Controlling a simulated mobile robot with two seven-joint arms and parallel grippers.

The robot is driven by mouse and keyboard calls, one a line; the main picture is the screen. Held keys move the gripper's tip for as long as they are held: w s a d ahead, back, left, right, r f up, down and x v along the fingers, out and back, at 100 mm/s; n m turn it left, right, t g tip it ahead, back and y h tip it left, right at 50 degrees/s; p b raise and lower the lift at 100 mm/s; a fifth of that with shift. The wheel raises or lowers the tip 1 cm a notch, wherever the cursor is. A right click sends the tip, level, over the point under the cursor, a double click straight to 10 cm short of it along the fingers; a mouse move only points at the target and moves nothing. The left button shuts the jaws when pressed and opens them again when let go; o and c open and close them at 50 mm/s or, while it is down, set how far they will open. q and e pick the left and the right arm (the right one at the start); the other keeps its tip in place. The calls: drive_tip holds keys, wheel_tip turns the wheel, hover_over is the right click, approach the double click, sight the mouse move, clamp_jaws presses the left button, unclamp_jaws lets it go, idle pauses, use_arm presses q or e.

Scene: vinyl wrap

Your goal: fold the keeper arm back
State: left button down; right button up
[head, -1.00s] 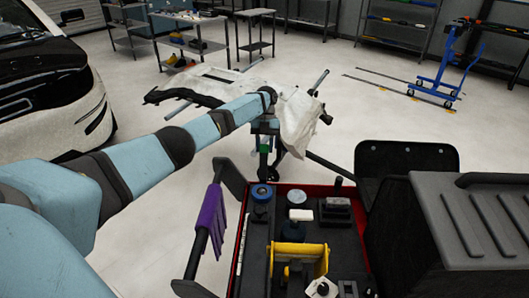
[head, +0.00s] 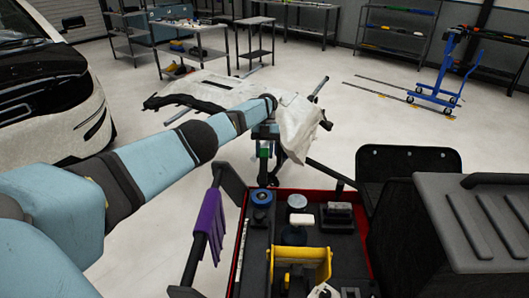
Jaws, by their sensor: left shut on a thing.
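My left gripper (head: 265,141) is at the end of the blue arm reaching in from the left, at the near side of a stand. It is shut on a small part of the stand, which I take to be the keeper arm; the wrist and fingers mostly hide it. A green piece (head: 264,152) shows just below the gripper. A white, draped panel (head: 298,128) lies over the stand, with a metal rod (head: 320,85) sticking up beyond it. My right gripper is not in view.
A red-rimmed tool tray (head: 335,193) with a blue roll (head: 261,197) and a yellow holder (head: 300,263) stands in front. Purple strips (head: 211,224) hang at its left. A car (head: 50,95) is at the left, a blue trolley (head: 438,80) at the back right. Open floor lies between.

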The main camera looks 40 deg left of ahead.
use_arm(q)
drive_tip(key=shift+s+d+f, duration=0.1)
drive_tip(key=shift+s+f, duration=0.05)
drive_tip(key=shift+f, duration=0.2)
drive_tip(key=c, duration=0.8)
unclamp_jaws()
drive_tip(key=shift+o, duration=0.2)
wheel_tip(320, 180, up, 20)
drive_tip(key=p, duration=1.5)
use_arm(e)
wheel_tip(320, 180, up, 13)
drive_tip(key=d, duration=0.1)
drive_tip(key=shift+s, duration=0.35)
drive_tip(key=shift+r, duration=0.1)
